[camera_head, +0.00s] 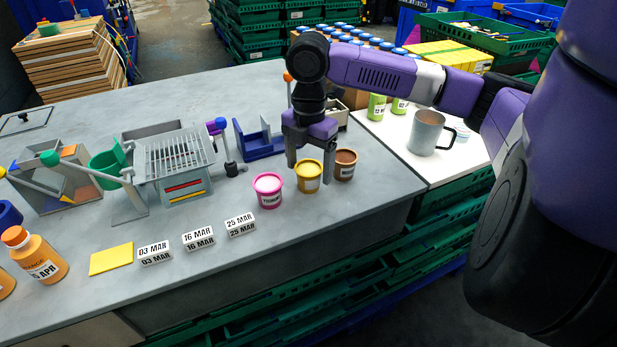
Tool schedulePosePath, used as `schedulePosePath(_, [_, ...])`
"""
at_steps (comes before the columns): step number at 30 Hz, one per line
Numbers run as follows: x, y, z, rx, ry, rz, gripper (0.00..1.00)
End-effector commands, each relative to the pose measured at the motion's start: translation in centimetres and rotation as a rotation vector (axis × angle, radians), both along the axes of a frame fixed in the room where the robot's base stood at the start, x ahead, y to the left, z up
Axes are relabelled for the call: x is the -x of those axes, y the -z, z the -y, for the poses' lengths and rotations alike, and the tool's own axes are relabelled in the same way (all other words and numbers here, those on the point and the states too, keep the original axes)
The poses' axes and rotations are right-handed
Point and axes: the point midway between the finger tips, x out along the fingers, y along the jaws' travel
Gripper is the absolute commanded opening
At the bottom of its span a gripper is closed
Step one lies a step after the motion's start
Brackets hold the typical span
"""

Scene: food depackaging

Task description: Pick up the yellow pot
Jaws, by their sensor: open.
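The yellow pot (308,177) stands upright on the grey worktop near its front right edge, with a pale label on its front. A pink pot (268,191) stands to its left and a brown pot (345,164) to its right. My gripper (310,170) points down with its jaws open, one finger at the left and one at the right of the yellow pot. The fingers look level with the pot's upper part. Whether they touch the pot I cannot tell.
Date blocks (198,239) and a yellow sponge-like block (111,259) lie along the front of the worktop (330,240). A grey rack (175,155) and a blue holder (262,143) stand behind. A grey mug (426,132) stands on the white surface at right.

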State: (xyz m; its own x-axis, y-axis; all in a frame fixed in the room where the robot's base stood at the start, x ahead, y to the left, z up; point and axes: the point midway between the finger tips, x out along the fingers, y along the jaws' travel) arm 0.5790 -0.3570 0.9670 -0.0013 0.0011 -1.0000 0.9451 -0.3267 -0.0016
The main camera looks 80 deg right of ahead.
Motion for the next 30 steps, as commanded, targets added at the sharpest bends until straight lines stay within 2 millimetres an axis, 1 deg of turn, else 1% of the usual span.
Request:
schedulePosePath(3, [-0.01, 0.77, 0.01, 0.0, 0.001, 0.001, 0.78])
schedulePosePath(10, [-0.02, 0.87, 0.0, 0.0, 0.0, 0.001, 0.78])
schedulePosePath(14, [-0.02, 0.85, 0.0, 0.0, 0.0, 0.001, 0.53])
schedulePosePath(15, [-0.02, 0.85, -0.01, 0.0, 0.0, 0.001, 0.45])
schedulePosePath(17, [-0.02, 0.84, -0.01, 0.001, 0.0, 0.001, 0.33])
schedulePosePath(18, [-0.02, 0.84, -0.01, 0.001, 0.0, 0.001, 0.25])
schedulePosePath(20, [-0.02, 0.84, -0.01, 0.001, 0.0, 0.001, 0.13])
schedulePosePath(30, [-0.05, 0.47, 0.02, 0.002, 0.0, 0.002, 0.12])
